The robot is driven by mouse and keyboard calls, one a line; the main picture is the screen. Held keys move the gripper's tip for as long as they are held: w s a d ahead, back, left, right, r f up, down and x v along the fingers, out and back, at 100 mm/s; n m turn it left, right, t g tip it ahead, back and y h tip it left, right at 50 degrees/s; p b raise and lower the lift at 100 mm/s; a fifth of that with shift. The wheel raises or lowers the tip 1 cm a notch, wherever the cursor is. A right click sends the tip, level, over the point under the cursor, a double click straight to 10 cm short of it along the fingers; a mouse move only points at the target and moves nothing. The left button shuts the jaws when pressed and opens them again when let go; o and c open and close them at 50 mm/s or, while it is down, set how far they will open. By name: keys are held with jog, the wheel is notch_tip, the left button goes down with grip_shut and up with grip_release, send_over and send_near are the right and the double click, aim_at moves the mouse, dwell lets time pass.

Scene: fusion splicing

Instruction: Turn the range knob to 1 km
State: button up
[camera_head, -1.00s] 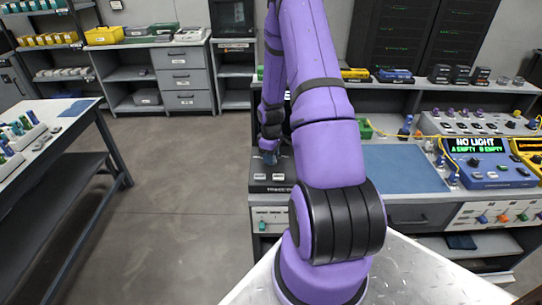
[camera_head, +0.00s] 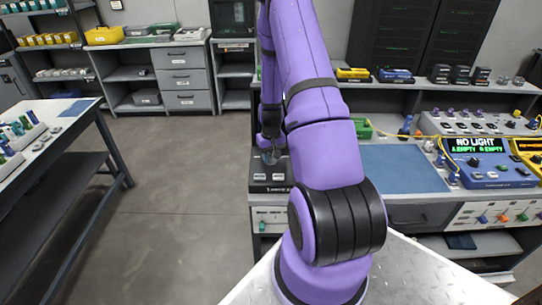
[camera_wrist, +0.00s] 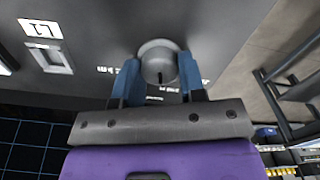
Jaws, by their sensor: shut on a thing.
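The range knob (camera_wrist: 158,62) is a round grey knob with a dark pointer mark, on the dark panel of an instrument. In the wrist view it sits between the two blue fingers of my gripper (camera_wrist: 158,80), which is shut on it. White labels (camera_wrist: 110,70) lie around the knob but are too small and inverted to read. In the head view the dark instrument (camera_head: 270,180) stands at the left end of the bench, with my gripper (camera_head: 271,157) over its top. I cannot tell which range the pointer marks.
A blue mat (camera_head: 400,168) lies on the bench right of my arm. A blue meter (camera_head: 487,160) reading "NO LIGHT" stands further right, with yellow cable by it. A side table (camera_head: 50,130) with small parts stands at the left. The floor between is clear.

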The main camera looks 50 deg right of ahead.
aim_at(271, 157)
jog(key=m, duration=0.6)
jog(key=shift+m, duration=0.3)
dwell(0.4)
jog(key=o, duration=0.9)
jog(key=shift+r, duration=0.1)
notch_tip(271, 157, up, 11)
jog(key=shift+f, duration=0.2)
dwell(0.3)
